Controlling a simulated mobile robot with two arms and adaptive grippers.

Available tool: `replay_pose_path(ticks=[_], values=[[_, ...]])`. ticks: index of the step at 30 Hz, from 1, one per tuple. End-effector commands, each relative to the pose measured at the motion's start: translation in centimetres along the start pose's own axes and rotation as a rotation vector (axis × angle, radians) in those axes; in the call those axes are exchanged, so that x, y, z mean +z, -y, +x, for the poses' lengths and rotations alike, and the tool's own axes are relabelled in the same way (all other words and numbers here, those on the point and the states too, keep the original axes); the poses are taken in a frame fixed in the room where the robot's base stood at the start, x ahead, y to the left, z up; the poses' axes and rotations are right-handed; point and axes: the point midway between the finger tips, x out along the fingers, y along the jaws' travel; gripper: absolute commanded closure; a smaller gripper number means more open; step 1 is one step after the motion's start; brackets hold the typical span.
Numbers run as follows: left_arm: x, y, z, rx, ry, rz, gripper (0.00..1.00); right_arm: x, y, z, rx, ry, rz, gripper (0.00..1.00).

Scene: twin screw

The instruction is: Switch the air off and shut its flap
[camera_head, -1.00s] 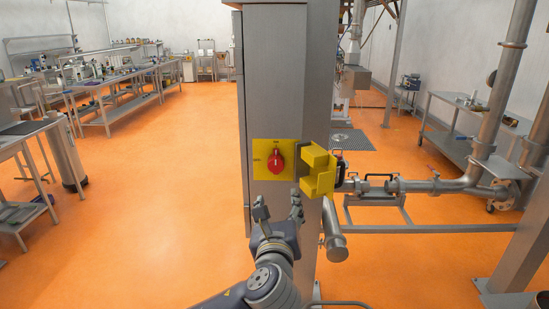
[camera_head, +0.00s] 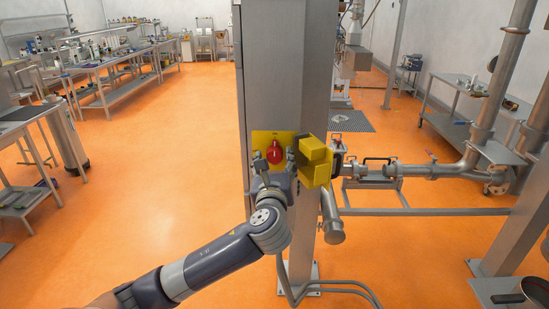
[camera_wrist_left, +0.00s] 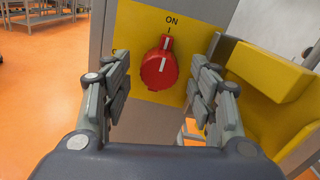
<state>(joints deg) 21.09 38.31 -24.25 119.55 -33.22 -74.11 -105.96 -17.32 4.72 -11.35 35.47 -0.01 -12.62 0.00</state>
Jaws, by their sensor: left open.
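A red rotary knob (camera_head: 275,153) sits on a yellow plate (camera_head: 262,137) on the steel column. In the left wrist view the knob (camera_wrist_left: 160,68) points up at the word ON. The yellow flap (camera_head: 316,162) stands swung open at the right of the plate; it also shows in the left wrist view (camera_wrist_left: 262,62). My left gripper (camera_head: 274,160) is open in front of the plate, with one finger to each side of the knob. In the left wrist view the fingers (camera_wrist_left: 160,85) do not appear to touch the knob. My right gripper is not in view.
The steel column (camera_head: 290,60) rises right behind the plate. Pipes with valves (camera_head: 395,170) run to the right of it. Hoses (camera_head: 335,287) hang at its foot. Workbenches (camera_head: 110,80) stand at the back left, and the orange floor (camera_head: 150,190) between is clear.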

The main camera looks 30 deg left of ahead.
Motion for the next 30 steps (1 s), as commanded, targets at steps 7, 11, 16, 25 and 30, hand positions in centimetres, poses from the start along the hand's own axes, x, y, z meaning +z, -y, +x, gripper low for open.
replay_pose_path(ticks=[7,11,16,25,30], values=[[0.0,0.0,0.3,0.0,0.0,0.0,0.46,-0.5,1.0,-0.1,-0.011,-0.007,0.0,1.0],[0.0,0.0,0.3,0.0,0.0,0.0,0.59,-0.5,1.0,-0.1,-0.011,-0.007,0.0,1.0],[0.0,0.0,0.2,0.0,0.0,0.0,0.9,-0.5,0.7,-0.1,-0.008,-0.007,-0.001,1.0],[0.0,0.0,0.2,0.001,0.0,-0.021,0.9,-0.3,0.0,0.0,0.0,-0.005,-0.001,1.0],[0.0,0.0,0.2,0.0,0.0,-0.09,0.9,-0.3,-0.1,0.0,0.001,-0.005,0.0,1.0]])
